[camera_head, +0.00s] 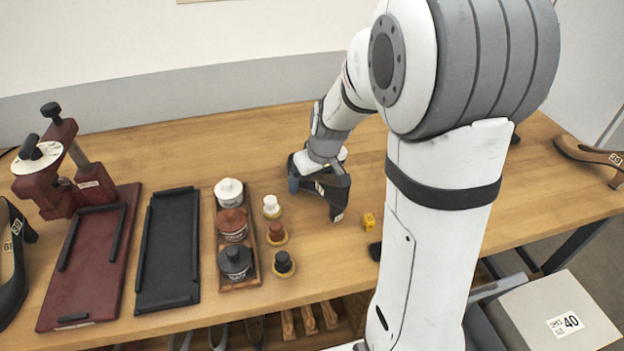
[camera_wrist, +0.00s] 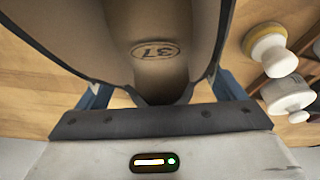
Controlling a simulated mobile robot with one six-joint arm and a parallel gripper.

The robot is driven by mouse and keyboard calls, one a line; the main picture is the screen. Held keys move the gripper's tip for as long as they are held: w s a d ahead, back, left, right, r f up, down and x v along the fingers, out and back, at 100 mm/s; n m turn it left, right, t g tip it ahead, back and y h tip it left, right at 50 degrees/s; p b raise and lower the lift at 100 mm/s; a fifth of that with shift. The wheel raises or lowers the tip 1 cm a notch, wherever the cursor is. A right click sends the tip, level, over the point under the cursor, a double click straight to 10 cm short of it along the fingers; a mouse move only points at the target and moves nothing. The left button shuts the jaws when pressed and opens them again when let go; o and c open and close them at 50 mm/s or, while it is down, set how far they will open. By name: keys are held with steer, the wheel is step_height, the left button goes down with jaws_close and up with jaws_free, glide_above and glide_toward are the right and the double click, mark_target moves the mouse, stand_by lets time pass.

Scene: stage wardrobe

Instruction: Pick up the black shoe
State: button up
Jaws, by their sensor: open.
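A black shoe (camera_head: 337,196) stands on the wooden table below my gripper (camera_head: 314,178) in the head view, partly hidden by it. My gripper (camera_wrist: 163,97) is open, with one blue finger on each side of the shoe's near end. I cannot tell whether the fingers touch it.
Further left are a black tray (camera_head: 170,250), a red stand (camera_head: 62,170) and another dark shoe (camera_head: 12,285). A yellow block (camera_head: 369,221) lies right. A tan-and-dark shoe (camera_head: 590,153) is far right.

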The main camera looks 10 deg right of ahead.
steer(key=shift+r, duration=0.1)
steer(key=c, duration=1.3)
